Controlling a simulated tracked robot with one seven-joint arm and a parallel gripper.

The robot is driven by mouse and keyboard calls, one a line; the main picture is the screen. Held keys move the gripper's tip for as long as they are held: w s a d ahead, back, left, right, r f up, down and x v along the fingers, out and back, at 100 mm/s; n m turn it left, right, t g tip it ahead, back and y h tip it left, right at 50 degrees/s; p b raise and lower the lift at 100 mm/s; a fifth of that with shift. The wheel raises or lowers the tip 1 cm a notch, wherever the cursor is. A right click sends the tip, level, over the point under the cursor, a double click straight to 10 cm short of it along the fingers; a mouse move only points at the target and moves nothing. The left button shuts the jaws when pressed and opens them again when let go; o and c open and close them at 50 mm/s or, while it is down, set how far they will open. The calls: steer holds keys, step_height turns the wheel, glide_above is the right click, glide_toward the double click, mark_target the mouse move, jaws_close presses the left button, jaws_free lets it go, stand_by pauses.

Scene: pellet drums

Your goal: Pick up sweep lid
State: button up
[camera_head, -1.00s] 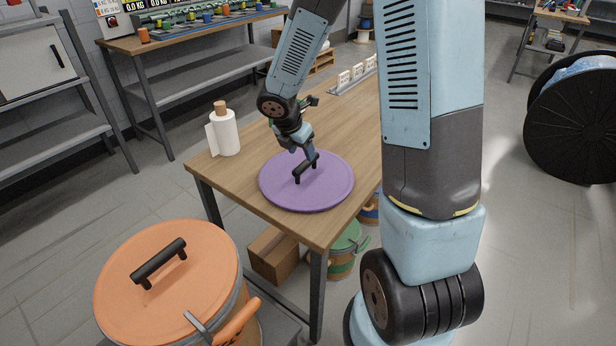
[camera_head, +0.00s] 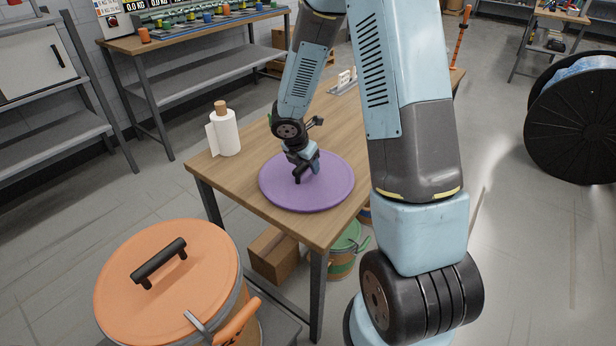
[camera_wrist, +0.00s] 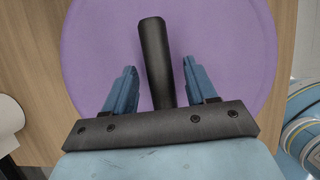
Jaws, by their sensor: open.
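A round purple lid (camera_head: 325,190) lies flat on the wooden table, and it also fills much of the wrist view (camera_wrist: 225,60). Its black bar handle (camera_wrist: 154,55) stands up from the middle. My gripper (camera_head: 306,174) is low over the lid at the handle. In the wrist view my gripper (camera_wrist: 160,85) is open, with one blue finger on each side of the handle and a gap on both sides. In the head view my gripper hides most of the handle.
A paper towel roll (camera_head: 224,132) stands at the left of the wooden table (camera_head: 262,205). A drum with an orange lid (camera_head: 205,255) and black handle is in the left foreground. A cardboard box (camera_head: 272,254) and a green-lidded drum (camera_head: 345,240) are under the table.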

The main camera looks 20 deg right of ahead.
steer(key=shift+c, duration=0.5)
jaws_close()
stand_by(0.3)
